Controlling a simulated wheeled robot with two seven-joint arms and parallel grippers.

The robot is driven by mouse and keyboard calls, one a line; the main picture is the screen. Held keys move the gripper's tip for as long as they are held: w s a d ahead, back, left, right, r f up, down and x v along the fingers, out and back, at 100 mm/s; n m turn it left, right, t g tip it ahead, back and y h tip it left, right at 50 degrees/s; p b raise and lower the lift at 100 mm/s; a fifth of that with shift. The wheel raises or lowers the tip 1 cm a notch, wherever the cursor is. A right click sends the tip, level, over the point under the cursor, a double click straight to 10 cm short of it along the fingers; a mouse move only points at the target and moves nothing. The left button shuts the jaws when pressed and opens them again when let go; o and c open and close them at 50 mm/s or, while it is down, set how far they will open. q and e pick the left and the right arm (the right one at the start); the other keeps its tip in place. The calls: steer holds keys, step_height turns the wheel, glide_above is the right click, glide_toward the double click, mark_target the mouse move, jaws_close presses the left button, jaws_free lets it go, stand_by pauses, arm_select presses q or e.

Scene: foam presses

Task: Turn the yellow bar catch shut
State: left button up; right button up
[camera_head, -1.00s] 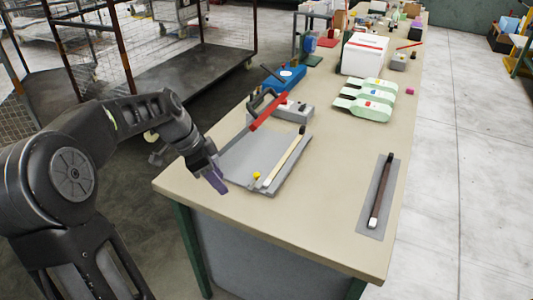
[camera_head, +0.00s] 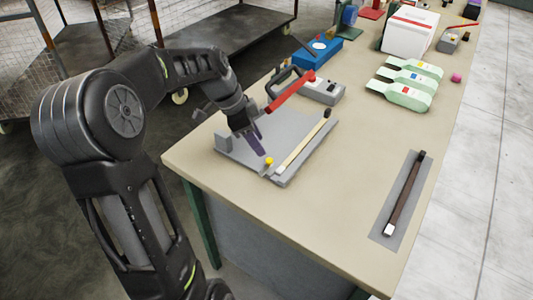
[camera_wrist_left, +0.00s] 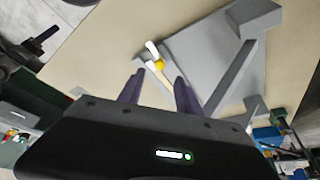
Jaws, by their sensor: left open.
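My right gripper is out of view.
A dark-handled tool lies on a grey mat (camera_head: 387,230) at the right. The table (camera_head: 340,195) is clear between press and mat.

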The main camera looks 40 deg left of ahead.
mark_target(269, 159)
arm_select(q)
steer(key=p+x, duration=0.1)
steer(key=x, duration=0.5)
steer(key=shift+w+d+f, duration=0.1)
steer(key=shift+f, duration=0.15)
steer(key=shift+c, duration=0.5)
jaws_close()
